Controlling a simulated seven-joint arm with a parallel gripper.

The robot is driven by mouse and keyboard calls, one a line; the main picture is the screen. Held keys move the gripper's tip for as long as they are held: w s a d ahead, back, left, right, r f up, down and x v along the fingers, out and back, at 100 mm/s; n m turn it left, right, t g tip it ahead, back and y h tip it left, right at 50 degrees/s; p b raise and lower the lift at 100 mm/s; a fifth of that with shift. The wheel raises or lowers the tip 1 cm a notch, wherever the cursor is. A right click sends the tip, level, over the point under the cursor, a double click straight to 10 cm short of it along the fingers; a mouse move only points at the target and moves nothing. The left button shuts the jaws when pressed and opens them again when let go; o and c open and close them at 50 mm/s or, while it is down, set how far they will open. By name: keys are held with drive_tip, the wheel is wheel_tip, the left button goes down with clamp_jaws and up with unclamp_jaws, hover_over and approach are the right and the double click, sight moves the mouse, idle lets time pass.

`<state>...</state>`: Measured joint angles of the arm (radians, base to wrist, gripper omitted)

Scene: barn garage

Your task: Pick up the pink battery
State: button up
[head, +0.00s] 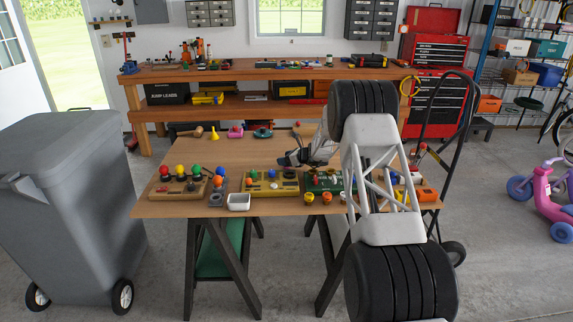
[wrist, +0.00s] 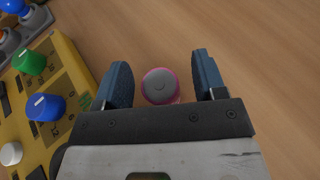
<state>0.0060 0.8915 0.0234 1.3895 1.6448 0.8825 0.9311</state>
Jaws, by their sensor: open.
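The pink battery (wrist: 160,87) shows in the wrist view as a round grey top with a pink rim, on the wooden table. It sits between the two blue-padded fingers of my gripper (wrist: 160,82), with a gap on each side, so the fingers do not grip it. In the head view my gripper (head: 290,158) is low over the middle of the table, behind the yellow control panel (head: 258,190). I cannot make out the battery in the head view.
The yellow panel (wrist: 48,110), with green, blue and white knobs, lies close to the left finger. A green panel (head: 322,184), a white tray (head: 238,202) and small round parts line the table's front. A pink object (head: 235,132) and a mallet lie further back.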

drive_tip(key=shift+w+a+f, duration=0.2)
drive_tip(key=shift+w+a, duration=0.15)
drive_tip(key=shift+a, duration=0.15)
drive_tip(key=c, duration=1.1)
